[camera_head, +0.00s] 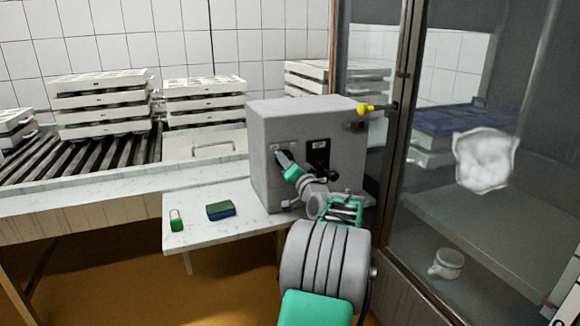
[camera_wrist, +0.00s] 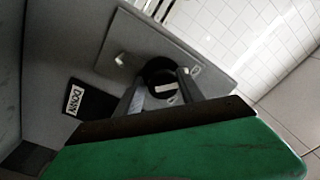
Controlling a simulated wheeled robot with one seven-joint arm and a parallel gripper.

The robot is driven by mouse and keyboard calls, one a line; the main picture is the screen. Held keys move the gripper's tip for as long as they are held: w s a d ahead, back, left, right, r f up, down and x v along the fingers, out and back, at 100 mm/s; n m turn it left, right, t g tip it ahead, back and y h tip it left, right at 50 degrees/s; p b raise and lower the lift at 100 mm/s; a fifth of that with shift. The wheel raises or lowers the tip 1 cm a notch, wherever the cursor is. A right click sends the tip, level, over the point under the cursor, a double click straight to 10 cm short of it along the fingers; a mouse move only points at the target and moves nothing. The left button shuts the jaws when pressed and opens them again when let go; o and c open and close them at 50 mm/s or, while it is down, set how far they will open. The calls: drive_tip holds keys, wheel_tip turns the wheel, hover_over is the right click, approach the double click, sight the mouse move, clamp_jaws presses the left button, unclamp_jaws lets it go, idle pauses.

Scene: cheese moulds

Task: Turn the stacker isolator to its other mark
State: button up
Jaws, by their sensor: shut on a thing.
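The stacker control box (camera_head: 290,125) is a grey cabinet on a small marble-look shelf. On its front, my gripper (camera_head: 284,160) reaches the upper left part and hides the isolator in the head view. In the wrist view the isolator is a dark round knob (camera_wrist: 158,68) with a white bar on its face. My gripper (camera_wrist: 161,92) has one finger on each side of it and is shut on it. Small pale marks sit on the plate beside the knob; they are too small to read. The bar's exact heading is hard to tell.
A DOWN label (camera_wrist: 75,100) shows beside the knob. A black lever (camera_head: 326,175) is on the box front. A green padlock (camera_head: 177,222) and a blue-green block (camera_head: 220,211) lie on the shelf. A glass door (camera_head: 470,220) stands close on the right; stacked moulds (camera_head: 100,105) are at left.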

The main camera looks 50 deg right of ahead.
drive_tip(key=shift+w+a+r, duration=0.15)
drive_tip(key=shift+r, duration=0.25)
drive_tip(key=shift+w+a+r, duration=0.1)
drive_tip(key=shift+r, duration=0.25)
drive_tip(key=o, duration=1.2)
drive_tip(key=shift+a, duration=0.1)
drive_tip(key=shift+c, duration=0.2)
drive_tip(key=shift+f, duration=0.2)
drive_tip(key=shift+s+d+f, duration=0.1)
drive_tip(key=shift+d+f, duration=0.1)
drive_tip(key=shift+f, duration=0.1)
drive_tip(key=shift+s, duration=0.15)
drive_tip(key=v, duration=0.7)
drive_tip(key=shift+s+a, duration=0.2)
drive_tip(key=shift+s, duration=0.05)
